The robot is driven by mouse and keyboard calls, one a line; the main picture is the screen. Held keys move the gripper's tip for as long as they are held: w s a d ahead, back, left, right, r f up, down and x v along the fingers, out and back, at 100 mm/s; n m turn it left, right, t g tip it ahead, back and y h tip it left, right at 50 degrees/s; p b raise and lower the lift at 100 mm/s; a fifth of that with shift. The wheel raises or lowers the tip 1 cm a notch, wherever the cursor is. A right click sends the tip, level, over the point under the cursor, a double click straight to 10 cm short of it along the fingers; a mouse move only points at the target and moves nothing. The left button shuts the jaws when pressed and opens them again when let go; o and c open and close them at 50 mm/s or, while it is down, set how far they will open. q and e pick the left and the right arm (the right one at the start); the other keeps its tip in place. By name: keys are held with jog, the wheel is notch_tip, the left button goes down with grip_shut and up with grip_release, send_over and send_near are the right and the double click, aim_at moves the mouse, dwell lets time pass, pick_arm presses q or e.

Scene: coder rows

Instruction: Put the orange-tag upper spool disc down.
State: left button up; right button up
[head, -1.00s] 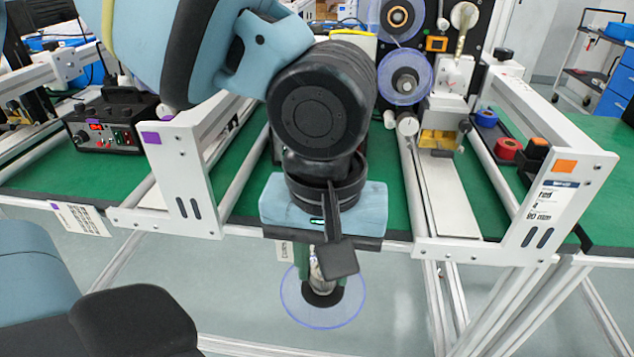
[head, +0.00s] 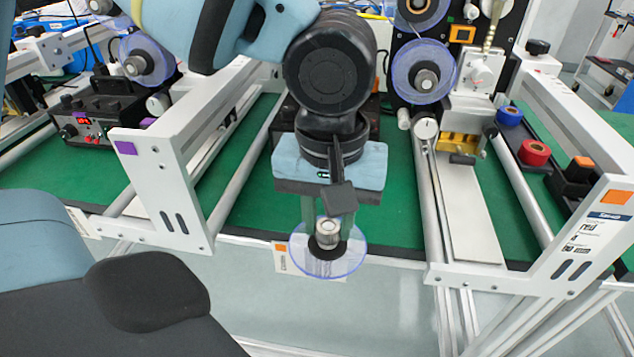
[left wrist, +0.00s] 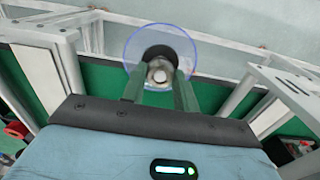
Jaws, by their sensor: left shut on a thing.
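My left gripper (head: 328,230) is shut on a clear spool disc (head: 343,264) with a bluish rim, a black hub and a metal core. The fingers grip the core, and the disc hangs below them at the front edge of the green-topped bench (head: 400,215). In the left wrist view the disc (left wrist: 183,45) shows beyond the two green fingers (left wrist: 160,88), across the bench edge. I see no orange tag on the disc itself. An orange tag (head: 615,197) marks the right white frame post. My right gripper is not in view.
Two clear discs, an upper (head: 440,12) and a lower (head: 440,90), sit on the black panel at the back. A left white post (head: 165,185) bears a purple tag. A tray (head: 540,165) holds red and blue rolls.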

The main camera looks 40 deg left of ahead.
pick_arm(q)
jog(key=w+a, duration=0.2)
jog(key=a, duration=0.1)
jog(key=w+a, duration=0.3)
jog(key=w+a+f, duration=0.1)
jog(key=w+a, duration=0.2)
jog(key=shift+w+f, duration=0.1)
jog(key=shift+w+a+f+b, duration=0.1)
jog(key=shift+f+b, duration=0.2)
jog(key=shift+f, duration=1.5)
jog(key=shift+f, duration=0.15)
jog(key=o, duration=1.1)
notch_tip(320, 180, up, 12)
jog(key=shift+r+p, duration=0.2)
jog(key=shift+p, duration=0.75)
